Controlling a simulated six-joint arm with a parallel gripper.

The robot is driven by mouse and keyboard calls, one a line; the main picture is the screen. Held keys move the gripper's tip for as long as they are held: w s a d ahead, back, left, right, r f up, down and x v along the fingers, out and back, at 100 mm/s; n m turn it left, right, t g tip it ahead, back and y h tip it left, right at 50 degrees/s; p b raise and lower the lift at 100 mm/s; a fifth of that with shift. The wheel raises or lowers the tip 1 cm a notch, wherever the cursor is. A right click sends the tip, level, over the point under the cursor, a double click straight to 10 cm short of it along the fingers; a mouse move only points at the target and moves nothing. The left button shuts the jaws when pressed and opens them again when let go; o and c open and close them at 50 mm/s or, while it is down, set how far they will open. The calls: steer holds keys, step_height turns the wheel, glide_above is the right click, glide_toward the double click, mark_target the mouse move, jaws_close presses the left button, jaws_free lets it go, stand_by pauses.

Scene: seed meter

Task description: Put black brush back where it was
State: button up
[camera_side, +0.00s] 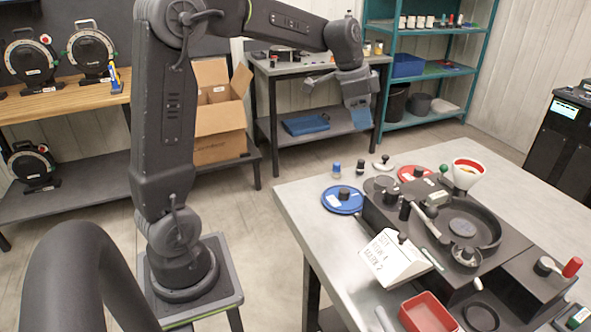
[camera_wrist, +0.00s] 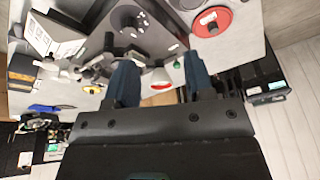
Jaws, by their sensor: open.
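My gripper (camera_side: 359,118) hangs beyond the far edge of the table, raised and clear of everything on it. In the wrist view its two blue fingers (camera_wrist: 160,82) stand apart with nothing held between them. I cannot identify the black brush with certainty. A small black-topped piece (camera_side: 360,167) stands upright at the table's far edge, beside a blue-topped one (camera_side: 336,169); it is too small to tell whether it is a brush. The dark seed meter (camera_side: 460,222) sits mid-table, with several black knobs and handles on and around it.
The table (camera_side: 300,205) holds a blue disc (camera_side: 343,199), a red disc (camera_side: 415,174), a white funnel with red rim (camera_side: 467,173), a white labelled block (camera_side: 392,259) and a red tray (camera_side: 427,313). A cardboard box (camera_side: 219,115) and shelves (camera_side: 430,75) stand behind.

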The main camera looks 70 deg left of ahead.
steer(key=s+d+n+t, duration=0.1)
steer(key=s+d+n, duration=0.1)
steer(key=s+d, duration=0.2)
steer(key=s+d+f+n+y, duration=0.1)
steer(key=s+d, duration=0.4)
steer(key=s, duration=0.6)
steer(key=s+d+n+t, duration=0.1)
steer(key=s+d+n, duration=0.2)
steer(key=s, duration=0.4)
steer(key=shift+s+d+f+t, duration=0.25)
steer(key=shift+d+f+t, duration=0.1)
steer(key=shift+d, duration=0.35)
